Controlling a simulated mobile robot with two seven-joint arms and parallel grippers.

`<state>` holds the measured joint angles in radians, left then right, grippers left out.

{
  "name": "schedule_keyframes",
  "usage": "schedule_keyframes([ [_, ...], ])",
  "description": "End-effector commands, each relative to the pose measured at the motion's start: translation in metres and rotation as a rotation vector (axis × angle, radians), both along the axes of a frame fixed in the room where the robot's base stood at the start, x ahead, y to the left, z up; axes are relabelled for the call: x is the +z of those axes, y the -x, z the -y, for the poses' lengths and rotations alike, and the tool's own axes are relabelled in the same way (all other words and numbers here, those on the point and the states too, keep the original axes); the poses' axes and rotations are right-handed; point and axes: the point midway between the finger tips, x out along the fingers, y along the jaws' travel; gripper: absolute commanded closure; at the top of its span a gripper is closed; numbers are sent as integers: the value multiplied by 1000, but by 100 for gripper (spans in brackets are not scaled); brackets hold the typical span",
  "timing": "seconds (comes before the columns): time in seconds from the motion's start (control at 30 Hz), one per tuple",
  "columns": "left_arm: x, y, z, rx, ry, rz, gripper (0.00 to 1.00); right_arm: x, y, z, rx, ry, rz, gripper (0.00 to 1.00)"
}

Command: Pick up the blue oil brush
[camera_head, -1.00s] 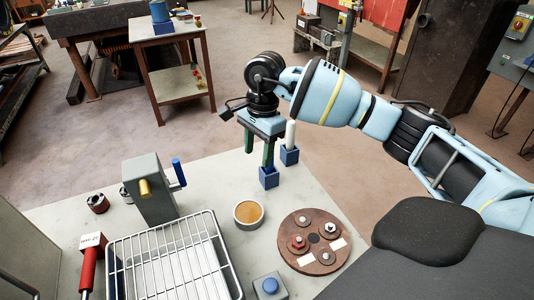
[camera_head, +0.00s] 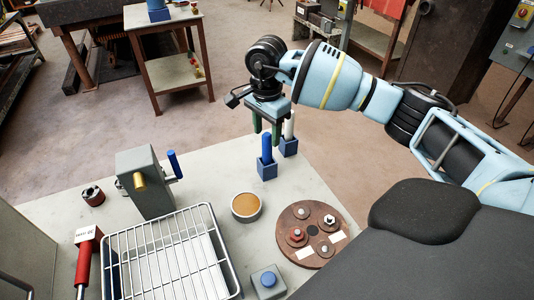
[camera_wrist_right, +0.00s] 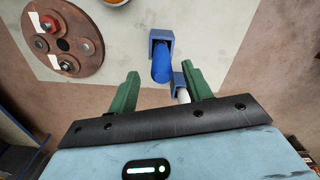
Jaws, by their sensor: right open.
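The blue oil brush (camera_head: 266,148) stands upright in a small blue square holder (camera_head: 267,170) near the far right edge of the table. My right gripper (camera_head: 266,136) is open and empty, with its green fingers pointing down over the top of the brush. In the right wrist view the brush (camera_wrist_right: 162,66) lies between the lines of the two fingers, beyond their tips and apart from them. A white brush (camera_head: 290,125) stands in a second blue holder (camera_head: 288,147) just behind; in the wrist view it is partly hidden. My left gripper is not in view.
The table (camera_head: 330,192) also bears a round brown plate (camera_head: 312,232) with bolts, a tin with tan contents (camera_head: 246,206), a wire rack (camera_head: 165,255), a grey block with a blue handle (camera_head: 147,180), and a blue button box (camera_head: 268,282). The table's edge lies close behind the holders.

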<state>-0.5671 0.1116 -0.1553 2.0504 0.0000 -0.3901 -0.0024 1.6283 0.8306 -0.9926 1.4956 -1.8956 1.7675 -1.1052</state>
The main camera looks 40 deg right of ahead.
Motion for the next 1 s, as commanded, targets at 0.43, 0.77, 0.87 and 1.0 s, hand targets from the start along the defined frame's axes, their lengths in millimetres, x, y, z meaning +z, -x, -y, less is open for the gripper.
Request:
schedule_keyframes([
  [0.43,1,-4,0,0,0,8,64,-43,-2,2,-1,0,-1,50],
  [0.77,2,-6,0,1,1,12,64,-42,-2,2,0,0,0,74],
  [0.87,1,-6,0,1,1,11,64,-42,-2,2,0,0,0,87],
  [1.0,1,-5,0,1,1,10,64,-42,-2,2,0,0,0,99],
])
